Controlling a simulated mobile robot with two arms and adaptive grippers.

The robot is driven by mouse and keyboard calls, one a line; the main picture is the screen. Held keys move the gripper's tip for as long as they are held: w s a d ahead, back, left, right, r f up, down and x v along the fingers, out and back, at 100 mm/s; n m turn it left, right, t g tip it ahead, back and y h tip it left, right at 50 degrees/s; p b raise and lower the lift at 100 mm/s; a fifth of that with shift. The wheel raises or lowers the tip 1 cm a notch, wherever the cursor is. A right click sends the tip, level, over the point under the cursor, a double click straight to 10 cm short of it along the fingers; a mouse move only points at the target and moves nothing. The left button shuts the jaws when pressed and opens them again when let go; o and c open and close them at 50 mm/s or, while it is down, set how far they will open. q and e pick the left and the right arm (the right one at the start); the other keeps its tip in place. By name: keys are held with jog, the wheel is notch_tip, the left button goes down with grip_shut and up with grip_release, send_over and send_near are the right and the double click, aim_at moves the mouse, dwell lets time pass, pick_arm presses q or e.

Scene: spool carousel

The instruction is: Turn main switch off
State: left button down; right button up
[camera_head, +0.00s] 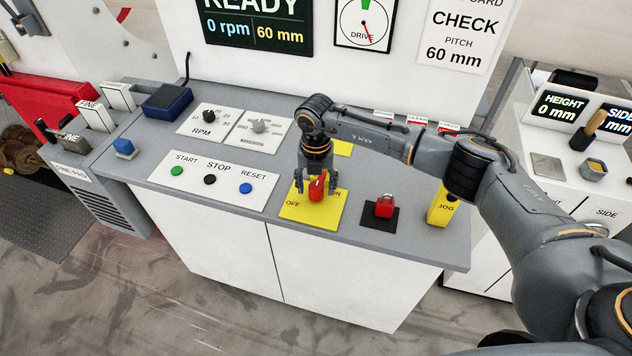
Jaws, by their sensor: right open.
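The main switch is a red rotary knob (317,189) on a yellow plate (312,213) on the grey console top. The plate reads OFF at its left, and a partly covered word shows at its right. My right gripper (316,186) points down over the knob, with its open fingers on either side of it. I cannot tell whether the fingers touch the knob. My right arm reaches in from the right and hides part of the console behind. My left gripper is out of view.
A red padlock (384,207) stands on a black pad right of the switch, and a yellow JOG block (441,209) is farther right. A white START, STOP, RESET panel (212,196) lies to the left. The display (256,25) behind reads READY, 0 rpm, 60 mm.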

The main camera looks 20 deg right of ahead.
jog(key=shift+f, duration=0.4)
jog(key=c, duration=1.2)
jog(key=shift+o, duration=0.2)
